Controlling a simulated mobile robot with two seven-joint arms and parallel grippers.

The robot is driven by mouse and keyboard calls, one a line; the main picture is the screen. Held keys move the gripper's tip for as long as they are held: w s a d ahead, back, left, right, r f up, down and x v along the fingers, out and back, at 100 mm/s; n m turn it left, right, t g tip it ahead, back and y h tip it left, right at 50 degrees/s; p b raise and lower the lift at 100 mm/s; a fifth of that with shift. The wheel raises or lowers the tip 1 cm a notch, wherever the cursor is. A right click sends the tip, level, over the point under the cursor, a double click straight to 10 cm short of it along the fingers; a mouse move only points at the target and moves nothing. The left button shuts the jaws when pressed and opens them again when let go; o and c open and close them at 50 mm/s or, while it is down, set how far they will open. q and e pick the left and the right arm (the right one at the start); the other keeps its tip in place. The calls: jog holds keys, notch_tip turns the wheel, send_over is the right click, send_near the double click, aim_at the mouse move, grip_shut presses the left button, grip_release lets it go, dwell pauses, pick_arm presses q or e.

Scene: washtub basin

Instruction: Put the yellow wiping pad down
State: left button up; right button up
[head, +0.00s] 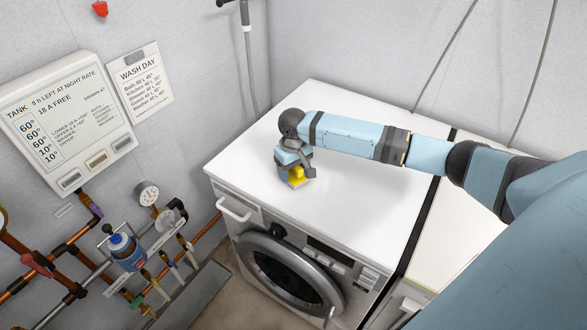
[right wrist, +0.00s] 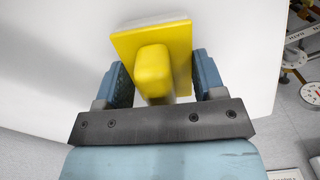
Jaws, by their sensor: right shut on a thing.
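The yellow wiping pad (head: 298,174) is at my right gripper (head: 296,169), over the white washing machine top (head: 355,190) near its front left part. In the right wrist view the pad (right wrist: 125,46) is a flat yellow plate with a thick block handle. The handle sits between the two blue fingers of the right gripper (right wrist: 157,82), which is shut on it. The plate lies beyond the fingertips, towards the white top. I cannot tell whether the plate touches the top. My left gripper is not in view.
The white top around the pad is clear. A dark gap (head: 425,215) separates it from another white surface at the right. A control panel (head: 68,120) hangs on the wall.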

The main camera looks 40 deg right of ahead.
jog(key=o, duration=0.9)
jog(key=shift+f, duration=0.15)
jog(key=shift+o, duration=0.2)
notch_tip(320, 180, up, 12)
jog(key=shift+r, duration=0.2)
